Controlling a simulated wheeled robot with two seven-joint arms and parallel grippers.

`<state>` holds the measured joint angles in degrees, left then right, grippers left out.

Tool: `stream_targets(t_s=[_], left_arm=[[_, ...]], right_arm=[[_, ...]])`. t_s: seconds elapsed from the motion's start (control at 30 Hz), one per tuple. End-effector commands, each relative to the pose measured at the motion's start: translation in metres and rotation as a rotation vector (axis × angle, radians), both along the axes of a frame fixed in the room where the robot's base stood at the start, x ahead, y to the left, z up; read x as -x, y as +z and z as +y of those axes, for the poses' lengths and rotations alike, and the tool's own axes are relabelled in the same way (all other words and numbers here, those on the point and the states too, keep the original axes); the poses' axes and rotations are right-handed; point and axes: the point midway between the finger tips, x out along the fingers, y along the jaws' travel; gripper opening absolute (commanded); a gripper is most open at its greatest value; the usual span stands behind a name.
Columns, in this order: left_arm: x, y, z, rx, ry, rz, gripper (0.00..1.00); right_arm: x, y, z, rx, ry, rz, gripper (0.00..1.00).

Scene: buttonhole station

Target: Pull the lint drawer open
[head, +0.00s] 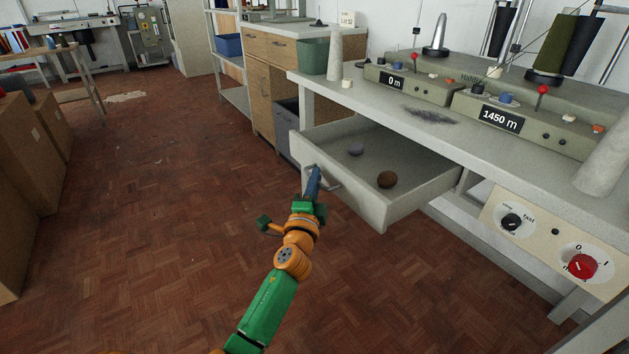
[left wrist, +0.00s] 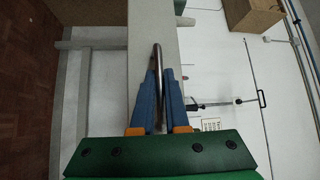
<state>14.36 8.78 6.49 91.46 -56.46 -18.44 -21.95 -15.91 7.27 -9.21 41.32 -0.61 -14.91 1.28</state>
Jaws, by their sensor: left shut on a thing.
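The lint drawer (head: 350,198) is pulled well out from under the grey bench. My left gripper (head: 314,172) is at the handle. In the left wrist view, the blue fingers of the left gripper (left wrist: 158,95) stand on both sides of the handle bar (left wrist: 157,70), shut on it. The drawer front (left wrist: 153,25) shows behind the fingers. My right gripper is in neither view.
The grey bench (head: 400,105) carries winding units, cones and a patch of dark lint. A control panel (head: 548,240) with knobs is at the right. Cardboard boxes (head: 25,150) stand at the left. The parquet floor before the drawer is clear.

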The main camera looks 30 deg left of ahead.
Motion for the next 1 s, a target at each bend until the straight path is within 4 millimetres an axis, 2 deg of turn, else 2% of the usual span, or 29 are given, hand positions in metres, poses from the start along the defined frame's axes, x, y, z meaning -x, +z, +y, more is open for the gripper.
stream_targets(t_s=[0.23, 0.27, 0.3, 0.37, 0.67, 1.0], left_arm=[[0.0, 0.0, 0.0, 0.0, -0.001, 0.001, 0.0], [0.0, -0.001, 0.0, 0.0, -0.001, 0.001, 0.15], [0.0, 0.0, 0.0, 0.0, -0.001, 0.001, 0.26], [0.0, 0.0, 0.0, 0.0, -0.001, 0.001, 0.42], [0.002, -0.001, -0.001, 0.0, -0.001, 0.001, 0.42], [0.058, -0.01, -0.025, 0.001, -0.001, 0.002, 0.42]], right_arm=[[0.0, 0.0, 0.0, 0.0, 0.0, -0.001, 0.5], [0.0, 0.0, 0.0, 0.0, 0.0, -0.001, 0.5], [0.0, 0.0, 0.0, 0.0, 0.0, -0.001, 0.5], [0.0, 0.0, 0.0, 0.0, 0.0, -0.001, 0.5], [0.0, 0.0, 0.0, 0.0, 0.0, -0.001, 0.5], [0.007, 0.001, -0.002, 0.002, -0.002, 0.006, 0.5]])
